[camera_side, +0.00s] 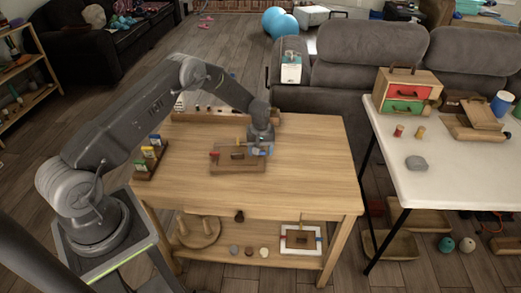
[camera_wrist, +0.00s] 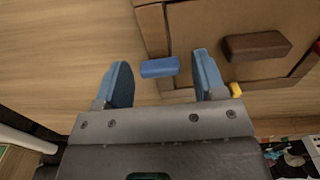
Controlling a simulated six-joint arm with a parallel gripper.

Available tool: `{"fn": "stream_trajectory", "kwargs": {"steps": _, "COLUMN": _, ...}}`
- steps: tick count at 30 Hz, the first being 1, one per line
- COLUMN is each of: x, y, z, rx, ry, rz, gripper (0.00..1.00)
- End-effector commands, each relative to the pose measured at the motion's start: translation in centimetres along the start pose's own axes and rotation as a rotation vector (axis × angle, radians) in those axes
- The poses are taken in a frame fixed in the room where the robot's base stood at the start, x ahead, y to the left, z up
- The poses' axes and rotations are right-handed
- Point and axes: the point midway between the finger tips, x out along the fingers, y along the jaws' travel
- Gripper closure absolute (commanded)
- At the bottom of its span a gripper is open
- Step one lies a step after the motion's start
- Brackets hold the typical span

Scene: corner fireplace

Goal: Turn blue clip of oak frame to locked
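The oak frame (camera_side: 238,161) lies flat on the wooden table, and part of it shows in the wrist view (camera_wrist: 205,22). The blue clip (camera_wrist: 160,67) is a short rounded bar on the frame's edge bar. My gripper (camera_wrist: 160,61) is open, with one blue finger on each side of the clip and visible gaps between. In the side view my gripper (camera_side: 261,150) is low over the frame's right end and partly hides the clip. A dark brown block (camera_wrist: 255,46) sits on the frame's middle panel.
A red clip (camera_side: 215,155) is at the frame's left end, and a yellow piece (camera_wrist: 236,89) is beside my right finger. A wooden rack (camera_side: 215,117) lines the table's back edge. A small card stand (camera_side: 150,158) is at left. The table's front and right are clear.

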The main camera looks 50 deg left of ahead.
Motion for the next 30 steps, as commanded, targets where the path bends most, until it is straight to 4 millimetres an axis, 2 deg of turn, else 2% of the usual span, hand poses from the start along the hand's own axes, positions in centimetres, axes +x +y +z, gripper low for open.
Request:
{"fn": "stream_trajectory", "kwargs": {"steps": 7, "x": -0.1, "y": 0.0, "z": 0.0, "rx": 0.001, "ry": 0.001, "rz": 0.000, "gripper": 0.34}}
{"fn": "stream_trajectory", "kwargs": {"steps": 11, "x": -0.9, "y": 0.1, "z": -0.1, "rx": 0.001, "ry": 0.002, "rz": 0.001, "gripper": 0.34}}
{"fn": "stream_trajectory", "kwargs": {"steps": 14, "x": -2.5, "y": 0.1, "z": -0.1, "rx": 0.001, "ry": 0.003, "rz": 0.002, "gripper": 0.34}}
{"fn": "stream_trajectory", "kwargs": {"steps": 24, "x": -9.9, "y": 0.1, "z": -0.1, "rx": 0.001, "ry": 0.003, "rz": 0.002, "gripper": 0.34}}
{"fn": "stream_trajectory", "kwargs": {"steps": 30, "x": -12.8, "y": 0.0, "z": 0.0, "rx": 0.001, "ry": 0.001, "rz": 0.000, "gripper": 0.34}}
